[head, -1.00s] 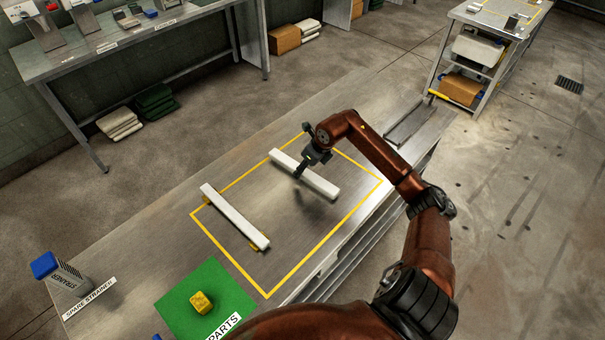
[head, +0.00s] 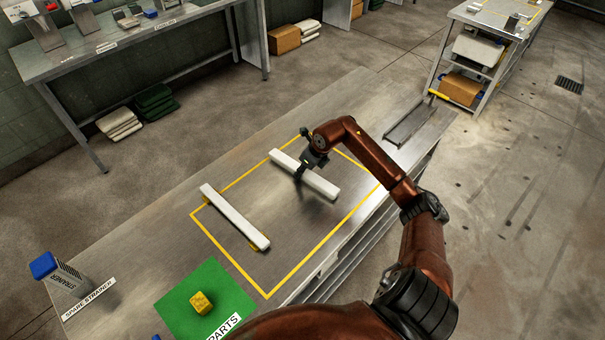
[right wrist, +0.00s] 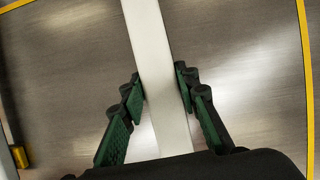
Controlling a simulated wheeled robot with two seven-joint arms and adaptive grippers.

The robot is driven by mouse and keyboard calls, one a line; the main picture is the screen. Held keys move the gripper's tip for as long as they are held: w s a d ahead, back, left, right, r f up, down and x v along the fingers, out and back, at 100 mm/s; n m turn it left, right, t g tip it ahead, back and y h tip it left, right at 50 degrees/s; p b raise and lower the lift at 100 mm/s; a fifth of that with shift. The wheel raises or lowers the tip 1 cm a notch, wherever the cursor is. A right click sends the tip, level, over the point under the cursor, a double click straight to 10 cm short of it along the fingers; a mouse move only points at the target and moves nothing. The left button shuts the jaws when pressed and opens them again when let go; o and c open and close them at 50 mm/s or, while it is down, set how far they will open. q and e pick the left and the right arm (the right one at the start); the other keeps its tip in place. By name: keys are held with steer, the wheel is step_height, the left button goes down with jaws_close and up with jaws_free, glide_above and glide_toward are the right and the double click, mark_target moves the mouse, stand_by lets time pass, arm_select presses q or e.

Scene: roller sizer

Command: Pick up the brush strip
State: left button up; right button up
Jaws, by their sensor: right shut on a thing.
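Two long white bars lie roughly parallel inside a yellow outline on the steel bench. The farther right bar, taken here as the brush strip (head: 322,186), is in my right gripper (head: 300,173). In the right wrist view, the brush strip (right wrist: 147,30) runs between the green-padded fingers of the right gripper (right wrist: 159,80), which are shut on it near its middle. The other white bar (head: 234,216) rests on yellow holders to the left. No bristles can be made out on either bar. My left gripper is out of view.
A green mat (head: 178,306) with a yellow block (head: 201,302) lies at the near end of the bench. A blue-topped strainer (head: 62,273) stands at its left corner. A dark metal frame (head: 410,122) lies at the far end. Bare steel surrounds the bars.

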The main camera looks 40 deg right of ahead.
jaws_close()
steer(key=shift+r, duration=0.15)
